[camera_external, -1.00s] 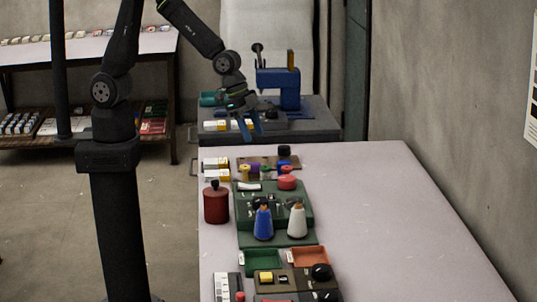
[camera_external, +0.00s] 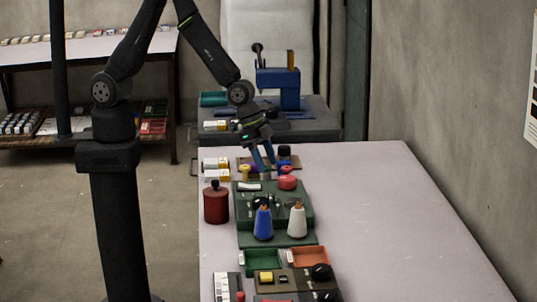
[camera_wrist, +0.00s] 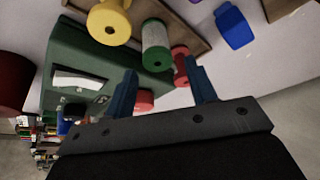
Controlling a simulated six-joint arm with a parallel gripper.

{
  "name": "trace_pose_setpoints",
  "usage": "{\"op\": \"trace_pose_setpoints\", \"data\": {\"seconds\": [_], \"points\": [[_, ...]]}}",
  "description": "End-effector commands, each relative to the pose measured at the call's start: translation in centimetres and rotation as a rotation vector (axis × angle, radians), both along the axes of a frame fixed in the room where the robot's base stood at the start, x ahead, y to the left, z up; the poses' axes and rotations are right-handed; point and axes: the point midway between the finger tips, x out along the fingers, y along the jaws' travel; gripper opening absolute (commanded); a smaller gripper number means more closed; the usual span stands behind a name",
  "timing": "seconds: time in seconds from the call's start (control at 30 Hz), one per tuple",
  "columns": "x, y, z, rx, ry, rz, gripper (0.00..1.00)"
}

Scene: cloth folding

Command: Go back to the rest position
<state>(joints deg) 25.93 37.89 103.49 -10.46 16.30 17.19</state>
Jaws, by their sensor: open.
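My gripper (camera_external: 264,160) is open and empty, with blue fingers pointing down over the far part of the table (camera_external: 370,200), near the thread spools. In the wrist view my gripper (camera_wrist: 163,90) shows its two blue fingers apart, with nothing between them that I can see held. Beyond the fingers are a yellow spool (camera_wrist: 108,22), a green spool (camera_wrist: 155,45) and a red-pink spool (camera_wrist: 181,66). No cloth can be made out in these views.
A green machine (camera_external: 302,212) carries a blue cone (camera_external: 263,224) and a white cone (camera_external: 297,222). A dark red canister (camera_external: 216,204) stands to its left. A blue sewing machine (camera_external: 280,90) stands behind. The table's right side is clear.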

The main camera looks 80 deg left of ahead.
Motion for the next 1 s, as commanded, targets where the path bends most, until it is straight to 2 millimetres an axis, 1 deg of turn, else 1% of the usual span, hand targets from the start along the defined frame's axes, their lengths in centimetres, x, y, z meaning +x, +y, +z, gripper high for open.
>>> {"op": "trace_pose_setpoints", "data": {"seconds": [0.03, 0.1, 0.77, 1.0], "points": [[0.0, 0.0, 0.9, 0.0, -0.002, -0.002, 0.51], [-0.3, -0.2, 2.0, 0.0, -0.001, -0.003, 0.51], [-10.1, -6.5, 8.7, 0.0, 0.0, -0.006, 0.51], [-8.0, -10.9, 9.5, 0.008, 0.001, -0.098, 0.51]]}}
